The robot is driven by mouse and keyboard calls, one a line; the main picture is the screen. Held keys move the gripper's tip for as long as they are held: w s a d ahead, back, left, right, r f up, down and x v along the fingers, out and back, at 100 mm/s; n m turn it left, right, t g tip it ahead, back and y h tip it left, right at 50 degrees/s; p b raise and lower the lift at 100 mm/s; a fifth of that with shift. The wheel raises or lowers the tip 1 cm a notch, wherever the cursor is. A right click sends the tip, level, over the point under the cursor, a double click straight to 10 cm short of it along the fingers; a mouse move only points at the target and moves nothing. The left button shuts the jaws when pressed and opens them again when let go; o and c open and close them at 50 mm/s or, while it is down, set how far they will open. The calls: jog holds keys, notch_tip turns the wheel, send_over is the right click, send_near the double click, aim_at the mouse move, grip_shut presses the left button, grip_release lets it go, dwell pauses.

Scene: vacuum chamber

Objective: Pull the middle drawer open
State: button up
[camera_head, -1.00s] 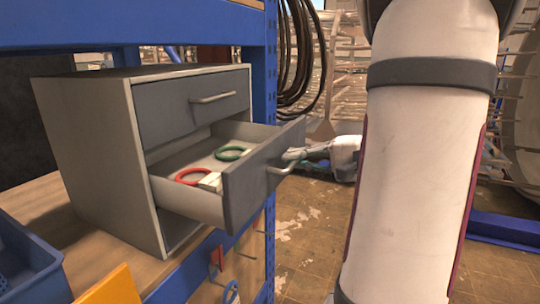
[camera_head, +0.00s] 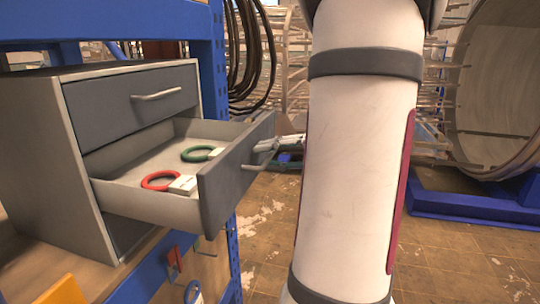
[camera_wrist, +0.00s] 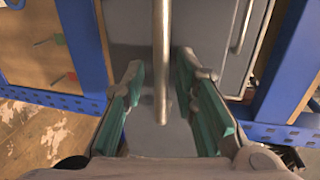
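The grey cabinet (camera_head: 35,140) stands on a wooden shelf at the left of the head view. Its middle drawer (camera_head: 225,180) is pulled well out, and its inside shows. The drawer's bar handle (camera_head: 258,164) is on the front face. My gripper (camera_head: 266,146) is at this handle. In the wrist view, the handle bar (camera_wrist: 161,60) runs between the two green-padded fingers of my gripper (camera_wrist: 160,75). Gaps show on both sides of the bar, so the fingers are open around it and do not grip it.
A red ring (camera_head: 161,180) and a green ring (camera_head: 198,154), each with a white tag, lie in the drawer. The top drawer (camera_head: 125,100) is shut. A blue rack post (camera_head: 222,60) stands beside the cabinet. Open floor (camera_head: 455,255) lies at right.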

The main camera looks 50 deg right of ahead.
jog(key=v, duration=1.2)
dwell(0.6)
